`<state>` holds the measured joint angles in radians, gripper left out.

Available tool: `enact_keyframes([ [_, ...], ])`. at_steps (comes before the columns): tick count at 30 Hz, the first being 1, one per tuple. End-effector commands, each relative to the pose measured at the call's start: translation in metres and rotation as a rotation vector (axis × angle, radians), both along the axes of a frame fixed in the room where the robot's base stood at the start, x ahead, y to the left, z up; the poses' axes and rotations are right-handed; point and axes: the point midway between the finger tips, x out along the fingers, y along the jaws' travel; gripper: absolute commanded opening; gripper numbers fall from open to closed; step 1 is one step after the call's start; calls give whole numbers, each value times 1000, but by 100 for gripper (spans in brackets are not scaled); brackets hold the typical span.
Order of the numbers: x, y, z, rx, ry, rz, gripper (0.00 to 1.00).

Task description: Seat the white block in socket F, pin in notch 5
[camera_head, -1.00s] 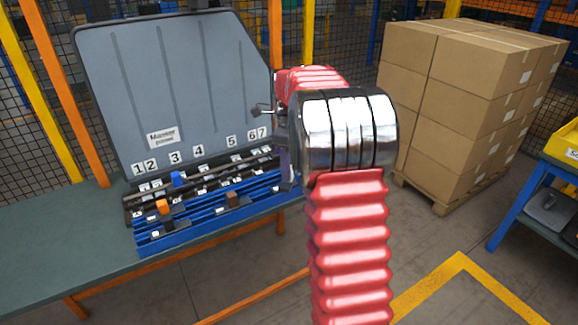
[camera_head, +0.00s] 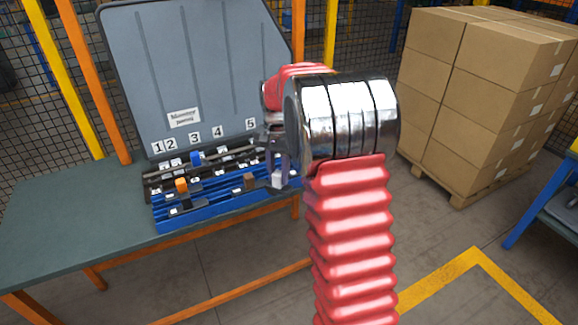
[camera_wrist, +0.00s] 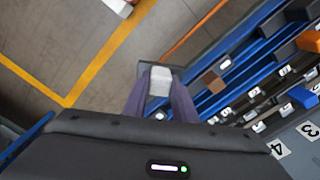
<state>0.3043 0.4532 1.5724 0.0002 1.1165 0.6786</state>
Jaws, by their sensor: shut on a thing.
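The white block (camera_head: 277,181) is held at the tips of my gripper (camera_head: 279,160), by the right end of the blue rack (camera_head: 230,203). In the wrist view the white block (camera_wrist: 160,81) sits between the two fingers of my gripper (camera_wrist: 160,92), beside the rack's edge. I cannot tell its height above the rack. Number plates 1 to 5 show on the grey panel (camera_head: 190,65) behind the rack; my arm covers the panel further right. Socket F's letter and the block's pin cannot be made out.
An orange block (camera_head: 181,185), a blue block (camera_head: 196,158) and a brown block (camera_head: 249,181) stand in the rack. The rack rests on a green-grey bench (camera_head: 75,215). Stacked cartons (camera_head: 480,95) stand on a pallet to the right. The floor between is clear.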

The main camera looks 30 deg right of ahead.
Motion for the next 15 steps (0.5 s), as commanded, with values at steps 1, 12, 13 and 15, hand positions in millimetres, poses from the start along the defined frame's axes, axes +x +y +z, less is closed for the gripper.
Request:
enact_keyframes([
  [1,0,10,-4,1,1,79,0],
  [12,-4,106,-38,1,1,737,0],
  [13,-5,116,-41,1,1,789,0],
  [15,-8,139,-45,1,0,881,0],
])
